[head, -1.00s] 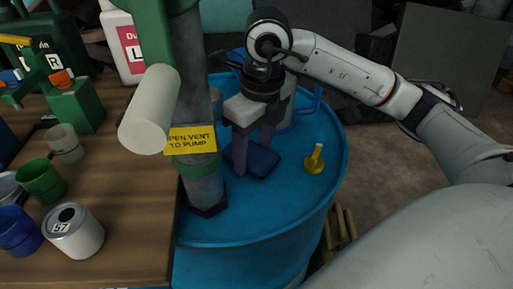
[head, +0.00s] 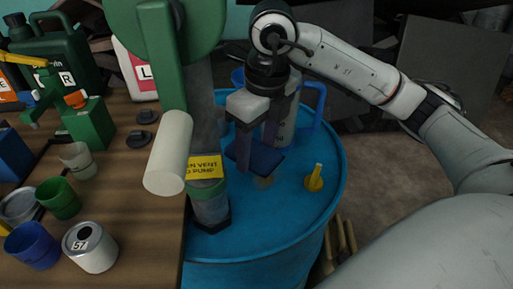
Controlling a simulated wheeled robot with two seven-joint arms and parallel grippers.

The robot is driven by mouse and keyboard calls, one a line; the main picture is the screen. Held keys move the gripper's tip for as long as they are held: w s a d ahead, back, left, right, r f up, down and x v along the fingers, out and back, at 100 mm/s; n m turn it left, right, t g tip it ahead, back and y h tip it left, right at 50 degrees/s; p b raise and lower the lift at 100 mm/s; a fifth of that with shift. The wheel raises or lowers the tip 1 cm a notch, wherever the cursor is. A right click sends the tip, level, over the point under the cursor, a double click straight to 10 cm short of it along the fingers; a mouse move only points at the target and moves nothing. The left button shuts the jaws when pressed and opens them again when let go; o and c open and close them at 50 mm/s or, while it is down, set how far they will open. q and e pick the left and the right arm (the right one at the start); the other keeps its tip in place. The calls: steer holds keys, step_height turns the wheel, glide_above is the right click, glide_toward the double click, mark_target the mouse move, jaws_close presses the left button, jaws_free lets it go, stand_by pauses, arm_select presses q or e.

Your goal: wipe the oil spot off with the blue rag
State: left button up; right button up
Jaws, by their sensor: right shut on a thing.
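The blue rag (head: 262,160) is a dark blue folded pad between the fingers of my right gripper (head: 257,148), over the top of the blue drum (head: 280,225). The rag appears raised a little off the drum top. The rag may hide part of this spot.
A grey pump pipe with a yellow tag (head: 204,167) stands left of the rag. A yellow valve (head: 314,179) is to the right. Cups and a can (head: 90,247) are on the wooden bench.

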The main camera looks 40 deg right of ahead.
mark_target(255, 150)
steer(key=shift+r+p, duration=1.1)
steer(key=shift+r, duration=0.45)
steer(key=shift+f, duration=0.1)
